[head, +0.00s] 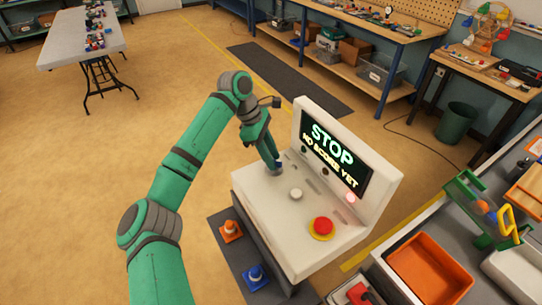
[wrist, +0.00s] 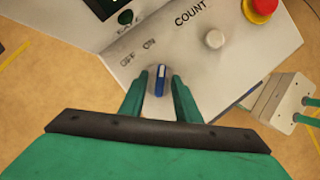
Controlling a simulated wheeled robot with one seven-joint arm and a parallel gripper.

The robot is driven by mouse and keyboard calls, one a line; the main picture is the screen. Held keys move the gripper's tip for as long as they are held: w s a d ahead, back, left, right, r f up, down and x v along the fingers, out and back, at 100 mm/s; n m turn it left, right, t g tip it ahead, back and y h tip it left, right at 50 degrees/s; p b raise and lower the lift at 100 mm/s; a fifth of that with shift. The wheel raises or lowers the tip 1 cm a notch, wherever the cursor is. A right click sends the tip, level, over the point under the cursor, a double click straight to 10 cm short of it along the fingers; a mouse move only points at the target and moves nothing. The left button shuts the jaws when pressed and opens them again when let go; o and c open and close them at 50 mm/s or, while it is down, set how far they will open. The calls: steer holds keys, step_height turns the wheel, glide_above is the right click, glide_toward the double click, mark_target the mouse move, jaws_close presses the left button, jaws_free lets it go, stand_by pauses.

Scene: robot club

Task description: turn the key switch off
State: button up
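The key switch (wrist: 160,80) is a blue key with a white stripe on the sloping face of the white console (head: 265,180). In the wrist view it points up the picture, nearer the ON label (wrist: 150,44) than the OFF label (wrist: 128,62). My gripper (wrist: 159,92) is open, with one green finger on each side of the key and a gap on both sides. In the head view my gripper (head: 275,165) is down at the console's left part and mostly hides the key. The console screen (head: 335,155) reads STOP, NO SCORE YET.
On the console are a red button (head: 322,226) with a yellow base and a pale COUNT knob (head: 296,194). Orange (head: 231,231) and blue (head: 256,277) cones stand at left on a dark surface. A worktop with an orange tray (head: 428,272) is at right.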

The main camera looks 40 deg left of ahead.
jaws_close()
steer(key=shift+s+n, duration=0.1)
steer(key=shift+n, duration=0.2)
steer(key=shift+s+n+t, duration=0.1)
steer(key=shift+n+t, duration=0.3)
steer(key=shift+n, duration=0.4)
steer(key=n, duration=0.2)
steer(key=n+t+y, duration=0.1)
steer(key=n, duration=0.1)
steer(key=shift+s+n+y, duration=0.1)
steer(key=shift+n+y, duration=0.2)
steer(key=n+y, duration=0.1)
steer(key=n, duration=0.1)
steer(key=n+t+y, duration=0.1)
steer(key=n, duration=0.2)
steer(key=shift+d, duration=0.2)
steer(key=n+y, duration=0.1)
steer(key=n, duration=0.2)
steer(key=n+y, duration=0.1)
steer(key=n, duration=0.2)
steer(key=shift+d, duration=0.2)
jaws_free()
